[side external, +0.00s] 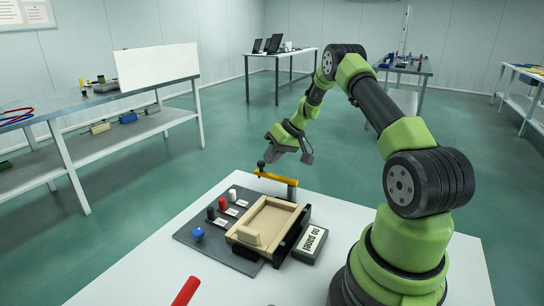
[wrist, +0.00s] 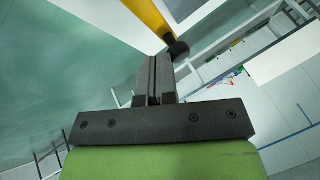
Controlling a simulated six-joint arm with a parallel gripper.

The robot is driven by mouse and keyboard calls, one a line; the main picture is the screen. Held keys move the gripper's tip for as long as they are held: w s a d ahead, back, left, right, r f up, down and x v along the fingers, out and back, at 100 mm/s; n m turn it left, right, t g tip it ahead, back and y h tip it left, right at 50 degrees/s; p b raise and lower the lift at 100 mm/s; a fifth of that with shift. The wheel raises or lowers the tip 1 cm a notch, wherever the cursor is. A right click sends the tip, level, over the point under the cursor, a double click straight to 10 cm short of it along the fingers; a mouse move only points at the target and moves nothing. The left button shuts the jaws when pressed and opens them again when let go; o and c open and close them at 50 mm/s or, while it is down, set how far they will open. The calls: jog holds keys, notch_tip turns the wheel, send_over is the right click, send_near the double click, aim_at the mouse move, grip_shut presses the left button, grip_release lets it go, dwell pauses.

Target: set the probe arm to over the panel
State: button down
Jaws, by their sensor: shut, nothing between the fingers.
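No separate panel is distinguishable in the fixture.
A dark base plate (side external: 218,258) carries a blue button (side external: 198,233) and red, black and white knobs with labels. A sign reading "no panel" (side external: 312,241) stands right of the fixture. A red rod (side external: 186,291) is at the front. The white table is otherwise clear.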

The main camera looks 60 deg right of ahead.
aim_at(262, 165)
jog(key=shift+w+a+n, duration=0.1)
jog(key=shift+a+n, duration=0.2)
jog(key=shift+n, duration=0.2)
jog(key=a+n+y, duration=0.1)
jog(key=a+n+g+y, duration=0.1)
jog(key=n, duration=0.1)
jog(key=shift+w+a+n, duration=0.15)
jog(key=shift+a+n, duration=0.05)
jog(key=shift+n, duration=0.1)
jog(key=a+n+g, duration=0.1)
jog(key=n, duration=0.1)
jog(key=a+n+g+y, duration=0.1)
jog(key=a+n, duration=0.1)
jog(key=shift+s+n+g+y, duration=0.3)
jog(key=shift+s+g, duration=0.1)
jog(key=n, duration=0.1)
jog(key=s+a+n+g, duration=0.1)
jog(key=shift+a+n+g, duration=0.3)
jog(key=n, duration=0.1)
jog(key=s+a+n+g, duration=0.1)
jog(key=shift+s+a+n+g, duration=0.15)
jog(key=shift+s+n+g, duration=0.05)
jog(key=shift+n+g, duration=0.1)
jog(key=n, duration=0.1)
jog(key=s+a+n+g, duration=0.1)
jog(key=shift+s+n, duration=0.25)
jog(key=shift+n, duration=0.05)
jog(key=shift+s, duration=0.45)
